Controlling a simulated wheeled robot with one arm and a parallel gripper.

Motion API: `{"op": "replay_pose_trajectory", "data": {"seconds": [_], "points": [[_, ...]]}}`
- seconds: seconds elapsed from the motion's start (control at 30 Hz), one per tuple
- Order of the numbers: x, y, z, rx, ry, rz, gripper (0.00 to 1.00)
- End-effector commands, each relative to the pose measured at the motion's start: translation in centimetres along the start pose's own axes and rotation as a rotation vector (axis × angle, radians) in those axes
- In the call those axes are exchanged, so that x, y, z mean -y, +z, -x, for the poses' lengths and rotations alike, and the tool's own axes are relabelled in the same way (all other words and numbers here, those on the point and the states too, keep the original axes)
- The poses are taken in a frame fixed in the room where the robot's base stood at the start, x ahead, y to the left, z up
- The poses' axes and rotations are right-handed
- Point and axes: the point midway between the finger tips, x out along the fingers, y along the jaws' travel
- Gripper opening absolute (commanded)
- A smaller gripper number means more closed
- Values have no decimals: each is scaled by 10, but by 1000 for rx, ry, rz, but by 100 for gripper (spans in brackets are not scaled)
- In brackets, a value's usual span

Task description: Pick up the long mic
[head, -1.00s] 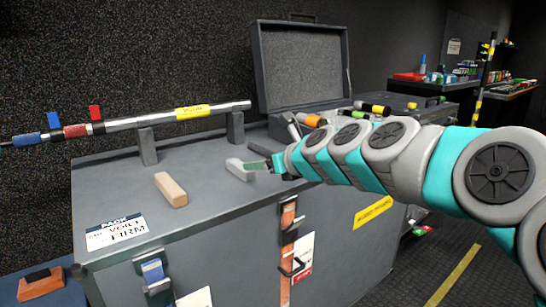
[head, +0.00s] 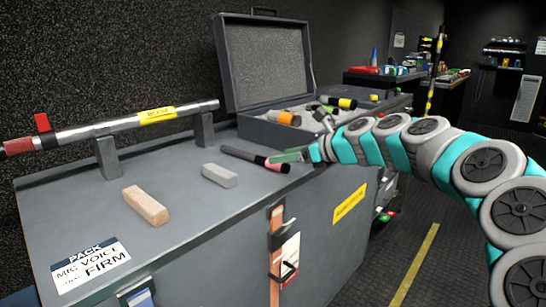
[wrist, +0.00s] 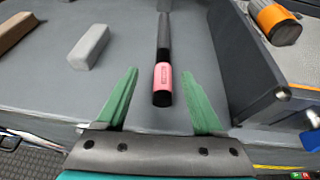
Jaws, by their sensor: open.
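A long black mic with a pink band at its near end (head: 242,155) lies flat on the grey case top (head: 185,220). In the wrist view the long mic (wrist: 164,45) points away from me, with its pink end nearest. My gripper (head: 285,157) is at the case's right front edge, by the pink end. In the wrist view the green fingers of my gripper (wrist: 163,98) are spread wide. The pink end lies between their tips in the picture, with room on both sides. Nothing is held; I cannot tell how far above the top the fingers are.
A grey block (head: 219,175) and a tan block (head: 146,205) lie left of the mic. A boom pole (head: 157,116) rests on two grey stands behind. An open lidded case (head: 262,130) holding several mics stands close right, its wall near my right finger.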

Motion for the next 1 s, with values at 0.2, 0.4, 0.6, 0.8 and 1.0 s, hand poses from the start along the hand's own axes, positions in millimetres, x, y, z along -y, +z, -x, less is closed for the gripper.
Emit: {"op": "replay_pose_trajectory", "data": {"seconds": [0.2,0.4,0.6,0.8,1.0], "points": [[1,-3,-19,-4,11,4,69],[1,-3,-38,-4,12,4,69],[5,-3,-65,-2,11,4,69],[4,-4,-80,-4,11,4,69],[4,-3,-80,-3,10,4,69]]}}
